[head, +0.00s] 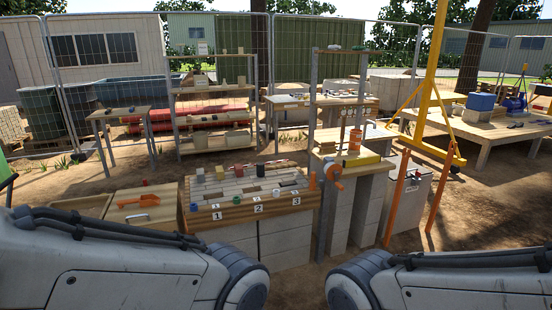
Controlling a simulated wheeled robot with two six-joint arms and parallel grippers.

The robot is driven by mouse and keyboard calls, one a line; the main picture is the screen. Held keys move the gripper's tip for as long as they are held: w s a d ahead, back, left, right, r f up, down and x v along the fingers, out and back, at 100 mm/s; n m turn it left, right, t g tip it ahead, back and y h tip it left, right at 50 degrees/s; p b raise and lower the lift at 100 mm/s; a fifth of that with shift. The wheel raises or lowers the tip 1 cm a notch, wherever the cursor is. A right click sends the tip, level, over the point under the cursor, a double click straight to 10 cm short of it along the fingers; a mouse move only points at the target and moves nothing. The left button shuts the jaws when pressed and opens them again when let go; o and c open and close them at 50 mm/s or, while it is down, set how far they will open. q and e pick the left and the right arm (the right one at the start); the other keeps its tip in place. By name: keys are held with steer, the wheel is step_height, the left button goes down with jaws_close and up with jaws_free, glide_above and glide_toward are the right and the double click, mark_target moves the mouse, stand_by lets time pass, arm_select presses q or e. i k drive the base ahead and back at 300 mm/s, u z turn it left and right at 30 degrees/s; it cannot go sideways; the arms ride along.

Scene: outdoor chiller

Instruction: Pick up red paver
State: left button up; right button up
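A small red block (239,171) stands near the back edge of the slatted wooden bench top (250,208), left of the middle of the picture. Links of both my arms fill the bottom of the picture, but neither gripper shows. Nothing is seen touching the blocks.
Grey and dark blocks stand beside the red one, and number plates (258,208) line the bench front. A wooden tray with an orange scoop (139,201) is to the left. Shelves (213,105) stand behind.

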mark_target(238, 168)
steer(key=u, duration=0.15)
steer(key=i, duration=3.55)
steer(key=z, duration=0.25)
